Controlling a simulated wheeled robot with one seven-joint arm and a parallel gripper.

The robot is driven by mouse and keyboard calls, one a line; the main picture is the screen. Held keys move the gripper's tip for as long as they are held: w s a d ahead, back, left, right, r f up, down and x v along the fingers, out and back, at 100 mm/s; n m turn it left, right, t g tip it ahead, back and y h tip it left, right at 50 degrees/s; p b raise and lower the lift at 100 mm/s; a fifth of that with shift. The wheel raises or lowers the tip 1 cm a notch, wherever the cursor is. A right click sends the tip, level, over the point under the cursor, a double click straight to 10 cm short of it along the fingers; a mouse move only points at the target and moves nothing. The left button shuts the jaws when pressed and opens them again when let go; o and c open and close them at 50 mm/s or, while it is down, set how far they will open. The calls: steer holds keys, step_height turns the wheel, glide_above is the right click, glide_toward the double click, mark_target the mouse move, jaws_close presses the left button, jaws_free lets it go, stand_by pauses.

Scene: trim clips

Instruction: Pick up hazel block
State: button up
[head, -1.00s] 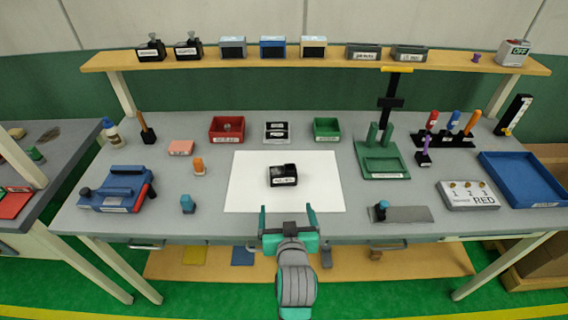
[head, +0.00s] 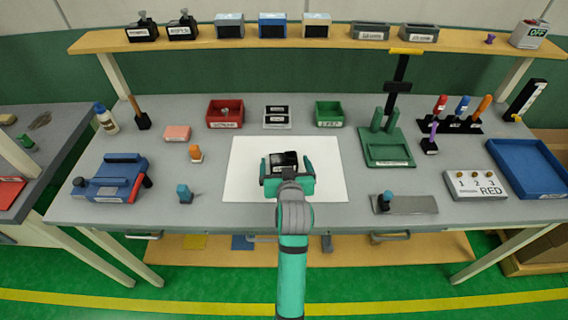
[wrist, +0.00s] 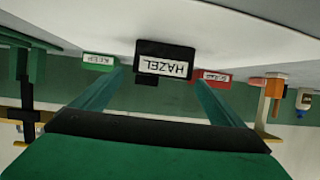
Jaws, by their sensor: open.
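The hazel block (head: 284,161) is a black block on the white mat (head: 325,181) in the middle of the bench. In the wrist view the block (wrist: 165,60) shows a white label reading HAZEL, upside down. My gripper (head: 288,170) is open, with its green fingers on either side of the block's near part in the head view. In the wrist view my gripper's fingers (wrist: 160,88) are spread wide, and the block is centred beyond and between them. Whether a finger touches it cannot be told. The block's near side is partly hidden by my wrist in the head view.
Behind the mat stand a red bin (head: 225,114), a white-labelled tray (head: 277,117) and a green bin (head: 328,114). A green fixture (head: 387,150) is to the right, an orange-topped piece (head: 196,153) to the left. The mat around the block is clear.

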mark_target(284, 158)
steer(key=shift+x, duration=1.85)
steer(key=c, duration=1.2)
steer(key=shift+c, duration=0.2)
